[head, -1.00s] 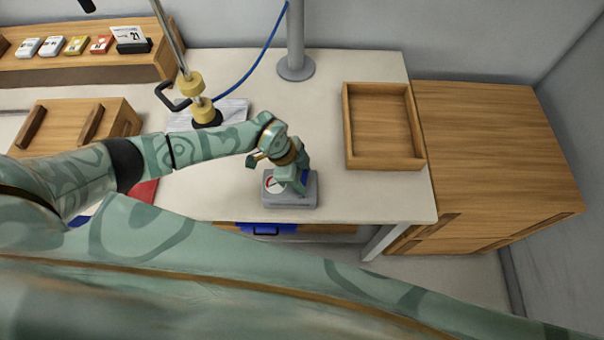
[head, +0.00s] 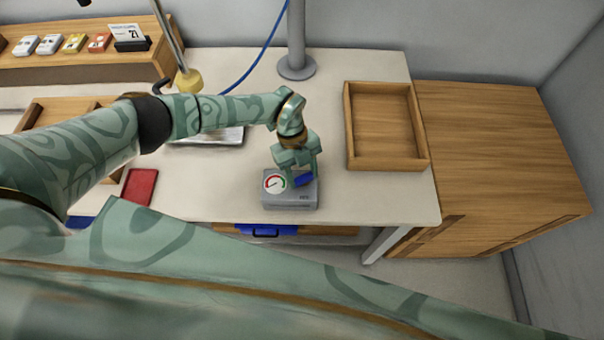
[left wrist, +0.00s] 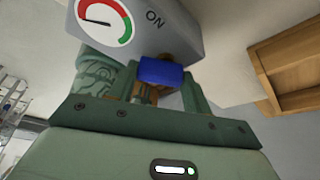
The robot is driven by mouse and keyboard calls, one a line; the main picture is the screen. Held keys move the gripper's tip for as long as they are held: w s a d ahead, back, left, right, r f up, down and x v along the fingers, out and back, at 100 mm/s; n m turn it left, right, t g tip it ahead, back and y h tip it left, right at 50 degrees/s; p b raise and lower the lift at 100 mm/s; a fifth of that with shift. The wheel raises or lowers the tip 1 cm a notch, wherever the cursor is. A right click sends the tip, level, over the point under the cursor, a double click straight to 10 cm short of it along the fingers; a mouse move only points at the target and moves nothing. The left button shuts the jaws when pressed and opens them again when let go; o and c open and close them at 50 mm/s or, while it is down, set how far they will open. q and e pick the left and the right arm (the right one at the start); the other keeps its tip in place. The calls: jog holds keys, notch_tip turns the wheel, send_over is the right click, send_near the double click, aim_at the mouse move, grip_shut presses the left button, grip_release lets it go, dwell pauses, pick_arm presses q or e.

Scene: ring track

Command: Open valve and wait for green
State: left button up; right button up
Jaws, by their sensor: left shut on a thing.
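A grey valve box (head: 290,200) stands near the front edge of the table. It carries a round white gauge (head: 275,183) with a red and green band and a blue handle (head: 303,180). My left gripper (head: 301,176) reaches down over the box and is shut on the blue handle. In the left wrist view the blue handle (left wrist: 161,72) sits between the fingers, and the gauge (left wrist: 104,18) shows its needle pointing left, off the green part. The word ON is printed on the box beside it. My right gripper is not in view.
An empty wooden tray (head: 420,160) lies right of the box, with a wooden cabinet (head: 500,150) beyond. A grey post (head: 296,45) stands behind. A red object (head: 140,187) lies left under my arm. Table around the box is mostly clear.

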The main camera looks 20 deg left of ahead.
pick_arm(q)
jog(key=m+y+b, duration=0.1)
jog(key=m, duration=0.2)
jog(key=m+g+y+b, duration=0.1)
jog(key=m, duration=0.1)
jog(key=shift+w+d+m+b, duration=0.1)
jog(key=shift+w+m+b, duration=0.1)
jog(key=shift+m+b, duration=0.15)
jog(key=shift+m, duration=0.25)
jog(key=o, duration=1)
jog(key=v, duration=1.6)
jog(key=shift+w+d+r, duration=0.15)
jog(key=shift+r, duration=0.05)
